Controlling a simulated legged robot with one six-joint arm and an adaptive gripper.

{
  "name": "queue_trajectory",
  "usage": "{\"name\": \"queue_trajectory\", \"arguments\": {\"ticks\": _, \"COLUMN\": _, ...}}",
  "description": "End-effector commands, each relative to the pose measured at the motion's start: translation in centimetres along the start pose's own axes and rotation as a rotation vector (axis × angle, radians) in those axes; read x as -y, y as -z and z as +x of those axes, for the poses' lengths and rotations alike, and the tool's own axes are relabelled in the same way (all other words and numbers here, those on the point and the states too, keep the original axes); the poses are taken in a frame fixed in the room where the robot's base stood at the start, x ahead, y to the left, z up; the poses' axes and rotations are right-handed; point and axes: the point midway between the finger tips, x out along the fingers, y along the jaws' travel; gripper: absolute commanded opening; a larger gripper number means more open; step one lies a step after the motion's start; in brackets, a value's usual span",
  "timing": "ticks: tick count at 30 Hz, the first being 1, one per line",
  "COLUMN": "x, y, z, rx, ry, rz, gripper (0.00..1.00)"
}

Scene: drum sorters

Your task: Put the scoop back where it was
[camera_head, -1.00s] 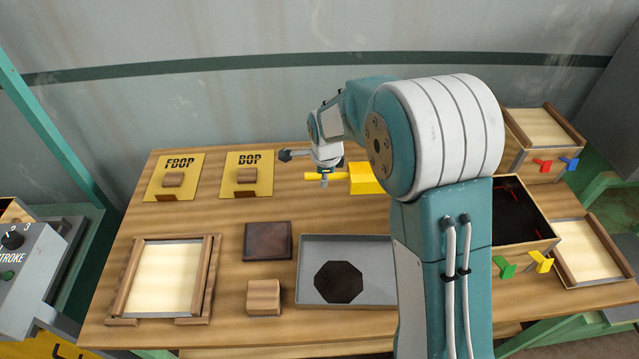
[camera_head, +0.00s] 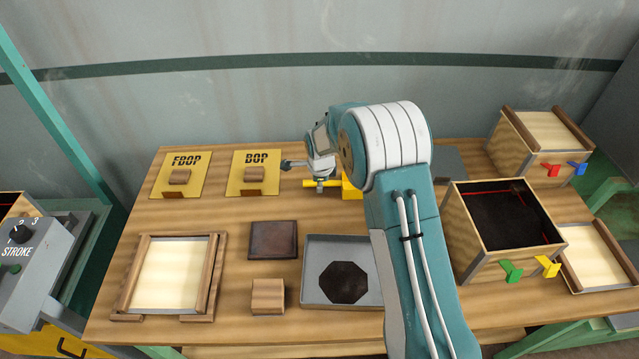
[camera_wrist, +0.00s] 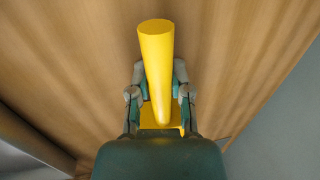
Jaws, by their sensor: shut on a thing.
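The scoop is yellow, with a round handle and a boxy body. In the head view its body (camera_head: 350,190) shows at the back middle of the table, partly hidden behind my arm. My gripper (camera_head: 321,185) is shut on the scoop's handle, close above the tabletop. In the wrist view the handle (camera_wrist: 156,65) rises between the two fingers of my gripper (camera_wrist: 158,100), with a finger on each side. Whether the scoop touches the table cannot be told.
FBOP (camera_head: 178,162) and BOP (camera_head: 254,160) yellow plates with wooden blocks stand left of the scoop. A grey tray (camera_head: 312,262) with a dark octagon, a dark square plate (camera_head: 272,240) and a wooden block (camera_head: 268,297) lie in front. A dark-filled box (camera_head: 470,243) is at right.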

Motion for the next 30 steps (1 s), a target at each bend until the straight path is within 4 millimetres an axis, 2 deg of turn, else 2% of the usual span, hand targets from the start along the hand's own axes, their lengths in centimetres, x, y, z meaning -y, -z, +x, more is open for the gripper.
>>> {"name": "queue_trajectory", "arguments": {"ticks": 4, "x": -0.1, "y": 0.0, "z": 0.1, "rx": 0.0, "ry": -0.001, "rz": 0.0, "gripper": 0.0}}
{"name": "queue_trajectory", "arguments": {"ticks": 5, "x": 0.0, "y": 0.0, "z": 0.1, "rx": 0.0, "ry": -0.001, "rz": 0.0, "gripper": 0.39}}
{"name": "queue_trajectory", "arguments": {"ticks": 6, "x": 0.0, "y": 0.0, "z": 0.1, "rx": 0.0, "ry": -0.001, "rz": 0.0, "gripper": 0.57}}
{"name": "queue_trajectory", "arguments": {"ticks": 7, "x": 0.0, "y": 0.0, "z": 0.1, "rx": 0.0, "ry": -0.001, "rz": 0.0, "gripper": 0.6}}
{"name": "queue_trajectory", "arguments": {"ticks": 20, "x": 0.0, "y": 0.0, "z": -0.5, "rx": 0.0, "ry": 0.001, "rz": 0.0, "gripper": 0.6}}
{"name": "queue_trajectory", "arguments": {"ticks": 23, "x": 0.1, "y": 0.0, "z": -1.8, "rx": 0.001, "ry": 0.002, "rz": 0.0, "gripper": 0.6}}
{"name": "queue_trajectory", "arguments": {"ticks": 30, "x": 0.1, "y": 0.0, "z": -6.9, "rx": 0.001, "ry": 0.004, "rz": 0.0, "gripper": 0.6}}
